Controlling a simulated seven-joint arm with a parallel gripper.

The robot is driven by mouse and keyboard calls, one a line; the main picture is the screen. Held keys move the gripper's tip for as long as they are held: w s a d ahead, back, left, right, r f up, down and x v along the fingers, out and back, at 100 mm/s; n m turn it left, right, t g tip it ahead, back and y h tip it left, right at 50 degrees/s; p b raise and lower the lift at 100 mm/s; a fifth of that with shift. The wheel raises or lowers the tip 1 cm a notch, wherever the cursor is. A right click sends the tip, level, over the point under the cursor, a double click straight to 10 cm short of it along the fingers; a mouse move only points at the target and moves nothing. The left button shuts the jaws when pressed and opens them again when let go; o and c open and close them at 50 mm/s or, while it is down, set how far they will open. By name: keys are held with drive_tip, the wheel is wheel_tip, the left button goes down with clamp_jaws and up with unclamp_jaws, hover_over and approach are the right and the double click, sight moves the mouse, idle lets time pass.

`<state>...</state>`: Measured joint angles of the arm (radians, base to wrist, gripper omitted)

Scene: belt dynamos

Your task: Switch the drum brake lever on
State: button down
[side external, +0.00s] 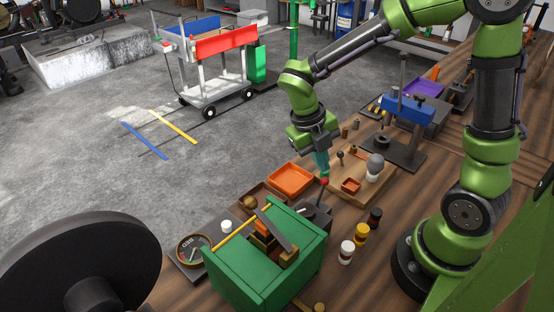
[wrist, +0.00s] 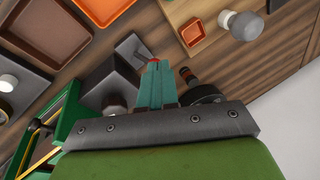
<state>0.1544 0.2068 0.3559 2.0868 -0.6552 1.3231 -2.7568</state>
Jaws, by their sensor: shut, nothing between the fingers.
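My gripper (side external: 322,172) hangs over the bench with its teal fingers together and empty; they also fill the middle of the wrist view (wrist: 156,72). Just at the fingertips is a small red tip (side external: 324,181) on a thin stem, which seems to be the brake lever. It rises from a dark grey block (side external: 314,212) beside the green box. In the wrist view the red tip (wrist: 155,60) is mostly hidden behind the fingers, and the grey block (wrist: 131,50) lies to their left. I cannot tell whether fingers and lever touch, nor the lever's exact tilt.
A green open box (side external: 240,283) with wooden and dark parts stands in front. An orange tray (side external: 291,179) lies left of the gripper, and a wooden board (side external: 350,192) with knobs and a small tray right. Several small jars (side external: 346,252) stand near my base. A large black disc (side external: 80,262) fills the lower left.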

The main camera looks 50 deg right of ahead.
drive_tip(key=shift+r, duration=0.1)
drive_tip(key=v, duration=1.6)
drive_tip(key=shift+r, duration=0.3)
drive_tip(key=shift+w+a, duration=0.1)
